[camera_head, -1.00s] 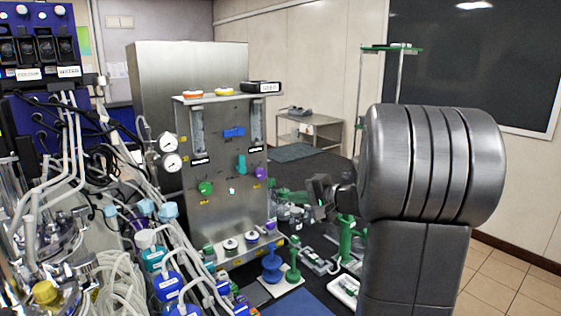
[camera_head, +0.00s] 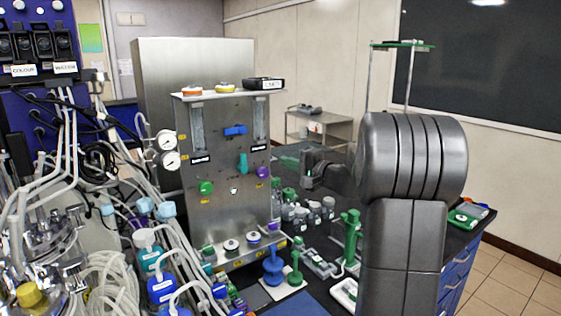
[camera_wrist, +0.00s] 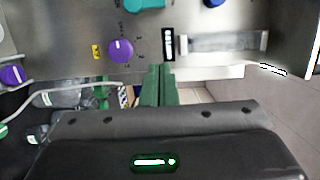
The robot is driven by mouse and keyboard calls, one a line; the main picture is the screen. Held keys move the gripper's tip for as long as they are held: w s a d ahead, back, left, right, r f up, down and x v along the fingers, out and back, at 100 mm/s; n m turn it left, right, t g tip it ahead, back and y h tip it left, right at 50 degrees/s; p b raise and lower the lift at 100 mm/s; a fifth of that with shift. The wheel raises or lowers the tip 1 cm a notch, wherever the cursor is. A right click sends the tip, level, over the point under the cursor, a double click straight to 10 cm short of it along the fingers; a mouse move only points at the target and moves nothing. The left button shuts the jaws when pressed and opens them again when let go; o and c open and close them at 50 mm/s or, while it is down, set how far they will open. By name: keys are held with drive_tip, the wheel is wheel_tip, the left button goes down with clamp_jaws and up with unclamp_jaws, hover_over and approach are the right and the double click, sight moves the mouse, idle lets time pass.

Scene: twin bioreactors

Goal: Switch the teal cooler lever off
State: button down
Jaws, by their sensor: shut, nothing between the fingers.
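The teal lever (camera_head: 242,163) is on the front of the steel panel (camera_head: 215,215), right of the middle, and stands upright. It also shows, cut off, at the top of the wrist view (camera_wrist: 147,4). A purple knob (camera_head: 262,172) is just right of and below it, and shows in the wrist view too (camera_wrist: 120,49). My gripper (camera_head: 285,161) has green fingers and is near the panel's right edge, to the right of the lever and apart from it. In the wrist view the fingers (camera_wrist: 160,75) are together with nothing between them.
A blue lever (camera_head: 235,130) is above the teal one, and a green knob (camera_head: 206,187) is to the left. Glass tubes flank the panel's upper part. Bottles (camera_head: 300,216) and a green stand (camera_head: 350,238) are below my arm. Tubing crowds the left side.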

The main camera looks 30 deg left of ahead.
sight(242, 163)
drive_tip(key=p+x, duration=0.2)
drive_tip(key=x, duration=0.5)
drive_tip(key=shift+a+r+p, duration=0.15)
drive_tip(key=shift+a+p, duration=0.15)
drive_tip(key=shift+p, duration=0.05)
drive_tip(key=s+a, duration=0.1)
drive_tip(key=s+a+p, duration=0.1)
drive_tip(key=s, duration=0.1)
drive_tip(key=shift+s+a+f, duration=0.15)
drive_tip(key=shift+f, duration=0.05)
